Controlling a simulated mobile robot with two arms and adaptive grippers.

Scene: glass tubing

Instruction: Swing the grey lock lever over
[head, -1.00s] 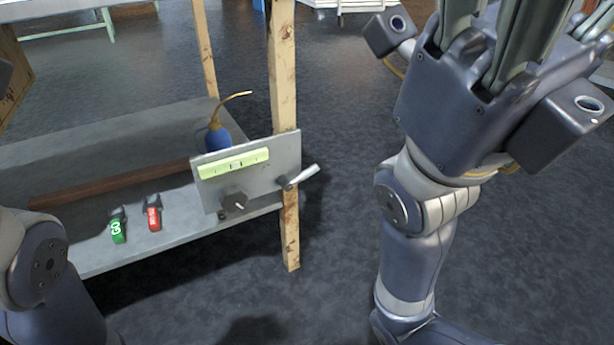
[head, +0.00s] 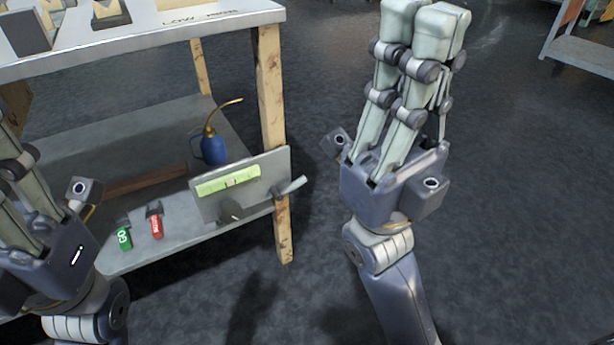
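The grey lock lever (head: 292,187) sticks out to the right from the right edge of a tilted grey panel (head: 268,172), its free end slightly raised. The panel stands at the front right corner of the lower shelf, by the wooden leg. It carries a yellow-green scale strip (head: 228,181) and a dark knob (head: 230,210). My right gripper (head: 425,25) points up, well right of the lever and apart from it; its fingers are side by side and their opening is unclear. My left gripper (head: 18,175) is at the left edge, partly cut off, away from the lever.
On the lower shelf (head: 160,245) are a blue oil can (head: 214,148), a green tag (head: 124,238), a red tag (head: 156,226) and a brown bar (head: 145,181). The bench top (head: 150,42) overhangs the shelf. Open floor lies right of the wooden leg (head: 272,100).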

